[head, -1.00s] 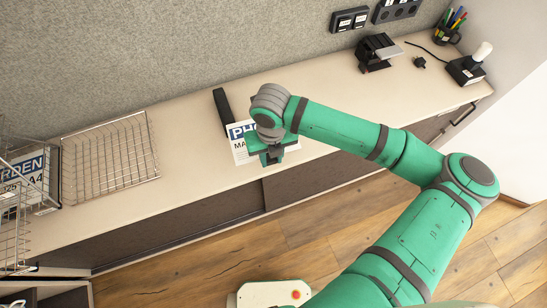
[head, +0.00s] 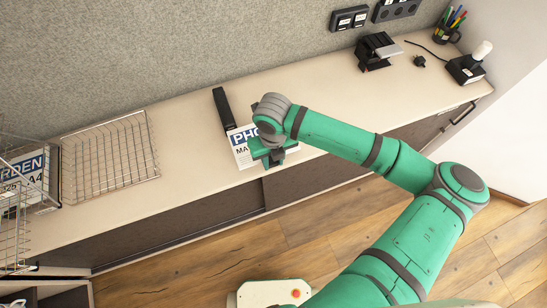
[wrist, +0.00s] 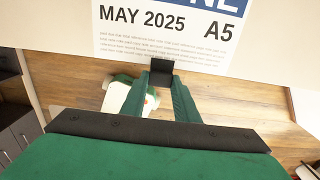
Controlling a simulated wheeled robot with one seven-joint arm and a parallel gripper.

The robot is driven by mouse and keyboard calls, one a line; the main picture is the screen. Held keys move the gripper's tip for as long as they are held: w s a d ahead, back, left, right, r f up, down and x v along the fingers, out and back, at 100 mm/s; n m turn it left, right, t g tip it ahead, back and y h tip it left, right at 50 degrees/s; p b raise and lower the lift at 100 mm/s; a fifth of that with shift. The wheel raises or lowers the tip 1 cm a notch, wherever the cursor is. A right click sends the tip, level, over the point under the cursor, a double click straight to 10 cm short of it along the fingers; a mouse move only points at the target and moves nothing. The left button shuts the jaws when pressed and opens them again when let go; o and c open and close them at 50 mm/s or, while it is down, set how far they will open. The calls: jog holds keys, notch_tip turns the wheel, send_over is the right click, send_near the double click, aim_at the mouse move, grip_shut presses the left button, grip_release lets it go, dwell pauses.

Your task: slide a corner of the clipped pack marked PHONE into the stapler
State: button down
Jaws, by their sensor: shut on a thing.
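The white pack (head: 241,154) with a blue band reading PHO lies low over the counter's front edge in the head view. In the wrist view the pack (wrist: 165,38) shows "MAY 2025" and "A5". My gripper (wrist: 161,68) is shut on its near edge, with a small dark block between the fingertips; I cannot tell whether this is the clip. In the head view my gripper (head: 271,157) covers the pack's right part. The long black stapler (head: 222,108) lies behind the pack. Its near end is at the pack's upper-left corner; whether the corner is inside its mouth cannot be told.
A wire tray (head: 110,158) stands to the left, with wire racks holding another blue-banded pack (head: 28,175) beyond it. A black device (head: 376,50), a small black item (head: 419,61) and a pen cup (head: 447,35) stand far right. The counter between is clear.

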jog(key=shift+w+a+f, duration=0.1)
jog(key=shift+w+f, duration=0.05)
jog(key=shift+f, duration=0.6)
jog(key=shift+w+f, duration=0.1)
jog(key=shift+f, duration=0.6)
jog(key=shift+w+a, duration=0.25)
jog(key=shift+w, duration=0.55)
jog(key=shift+w+a, duration=0.3)
jog(key=shift+w, duration=0.5)
jog(key=shift+w+a, duration=0.25)
jog(key=shift+w, duration=0.55)
jog(key=shift+f, duration=0.25)
jog(key=c, duration=1.3)
grip_release()
notch_tip(320, 180, up, 11)
